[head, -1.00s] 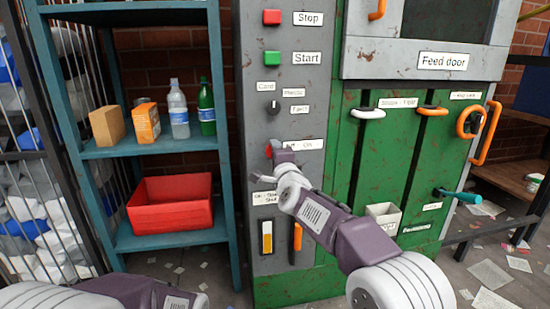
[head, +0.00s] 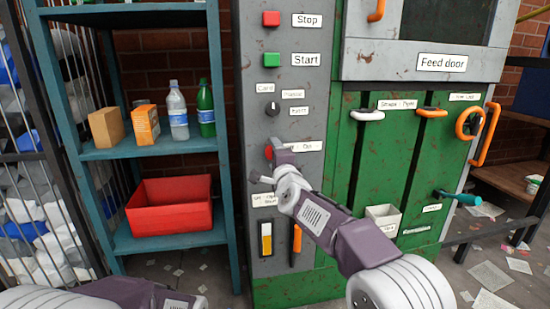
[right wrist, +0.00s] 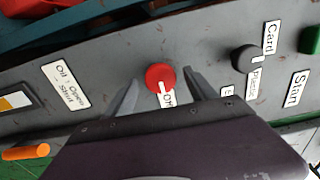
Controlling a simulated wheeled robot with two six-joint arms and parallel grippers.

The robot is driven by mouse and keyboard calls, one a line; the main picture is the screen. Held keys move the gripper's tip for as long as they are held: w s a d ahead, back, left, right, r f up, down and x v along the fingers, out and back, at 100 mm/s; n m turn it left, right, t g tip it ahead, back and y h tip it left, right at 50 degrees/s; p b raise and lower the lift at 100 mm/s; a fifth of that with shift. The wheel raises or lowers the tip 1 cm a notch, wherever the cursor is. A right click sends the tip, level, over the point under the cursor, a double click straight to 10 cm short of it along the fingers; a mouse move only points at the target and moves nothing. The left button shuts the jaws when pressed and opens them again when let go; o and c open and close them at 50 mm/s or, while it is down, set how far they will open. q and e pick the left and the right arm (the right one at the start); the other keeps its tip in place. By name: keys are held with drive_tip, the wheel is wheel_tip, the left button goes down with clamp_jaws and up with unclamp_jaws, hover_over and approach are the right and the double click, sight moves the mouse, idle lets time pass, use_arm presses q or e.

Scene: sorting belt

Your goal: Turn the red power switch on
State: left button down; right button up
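The red power switch (head: 268,152) is a round knob on the grey control panel, beside a white label that seems to read On. My right gripper (head: 267,163) is at the switch and partly hides it in the head view. In the right wrist view the red switch (right wrist: 160,76) shows a white pointer line and lies between the two spread fingertips of my right gripper (right wrist: 161,83). A gap shows on both sides of the knob; I cannot tell whether either finger touches it. Only part of my left arm shows at the bottom left, without its gripper.
A black selector knob (head: 272,109), green Start button (head: 272,58) and red Stop button (head: 271,18) sit above on the panel. A yellow-and-white switch (head: 266,238) and orange handle (head: 296,238) are below. A blue shelf (head: 165,148) stands left.

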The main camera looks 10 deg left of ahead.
drive_tip(key=v, duration=0.9)
drive_tip(key=shift+d, duration=0.1)
